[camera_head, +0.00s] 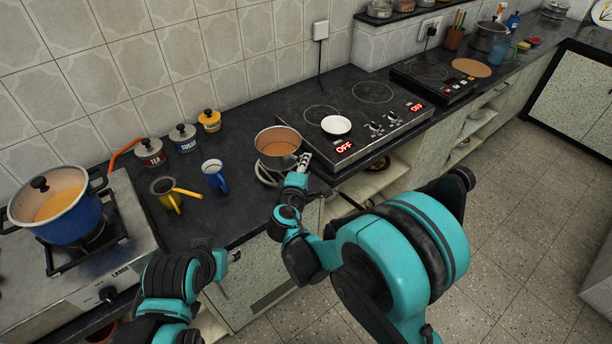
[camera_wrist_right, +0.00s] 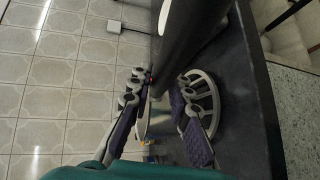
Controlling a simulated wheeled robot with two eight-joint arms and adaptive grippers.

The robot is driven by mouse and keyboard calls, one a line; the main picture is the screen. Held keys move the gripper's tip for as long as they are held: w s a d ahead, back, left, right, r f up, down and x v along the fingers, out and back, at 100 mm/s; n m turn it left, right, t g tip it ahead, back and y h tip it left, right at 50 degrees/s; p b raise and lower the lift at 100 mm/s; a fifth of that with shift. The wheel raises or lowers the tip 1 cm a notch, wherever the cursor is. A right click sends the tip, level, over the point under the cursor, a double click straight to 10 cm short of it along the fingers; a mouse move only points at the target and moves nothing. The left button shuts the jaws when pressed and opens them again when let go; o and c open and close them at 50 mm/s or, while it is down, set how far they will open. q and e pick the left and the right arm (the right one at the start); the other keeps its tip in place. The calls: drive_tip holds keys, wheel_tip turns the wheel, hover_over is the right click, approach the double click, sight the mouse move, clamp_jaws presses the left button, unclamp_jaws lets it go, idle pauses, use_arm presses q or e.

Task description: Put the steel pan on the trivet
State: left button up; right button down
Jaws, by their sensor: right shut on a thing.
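The steel pan (camera_head: 278,134), with a brown inside, is near the counter's front edge, left of the induction hob. My right gripper (camera_head: 300,166) is shut on its dark handle (camera_wrist_right: 186,40), which runs between the fingers (camera_wrist_right: 155,90) in the right wrist view. The pale slatted trivet (camera_head: 262,178) shows partly below the pan in the head view. It also shows to the right of the fingers in the wrist view (camera_wrist_right: 208,92). The pan hides part of it, and I cannot tell whether they touch. My left gripper (camera_head: 234,256) is low by the counter front; its jaws are unclear.
The induction hob (camera_head: 372,112) holds a white dish (camera_head: 336,125). A blue pot (camera_head: 62,212) sits on the gas stove at left.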

wheel_tip(320, 180, down, 4)
drive_tip(key=shift+r+b, duration=0.15)
drive_tip(key=shift+b, duration=0.75)
drive_tip(key=c, duration=1.4)
unclamp_jaws()
